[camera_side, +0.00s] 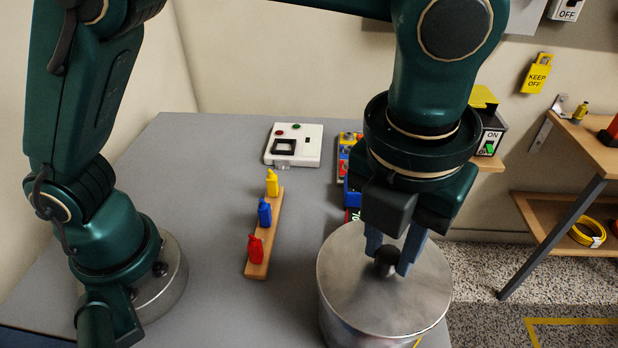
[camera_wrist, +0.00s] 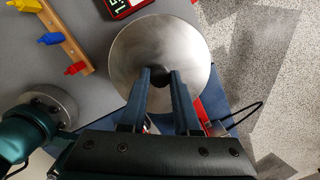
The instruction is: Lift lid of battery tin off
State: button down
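The battery tin (camera_side: 350,322) is a round metal can near the front right edge of the grey table. Its brushed metal lid (camera_side: 345,270) sits on top, and it also shows from above in the wrist view (camera_wrist: 140,45). A dark round knob (camera_side: 385,258) stands at the middle of the lid. My gripper (camera_side: 396,262) points down over the lid, with its two blue fingers on either side of the knob. In the wrist view the fingertips (camera_wrist: 161,72) flank the knob. I cannot tell whether they touch it.
A wooden rack (camera_side: 262,240) with yellow, blue and red bottles stands left of the tin. A white box with buttons (camera_side: 294,145) is at the back. A dark red-framed display (camera_wrist: 122,6) lies close beside the tin.

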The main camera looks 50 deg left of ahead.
aim_at(388, 254)
jog(key=shift+r, duration=0.1)
jog(key=shift+r, duration=1.1)
jog(key=shift+r, duration=2)
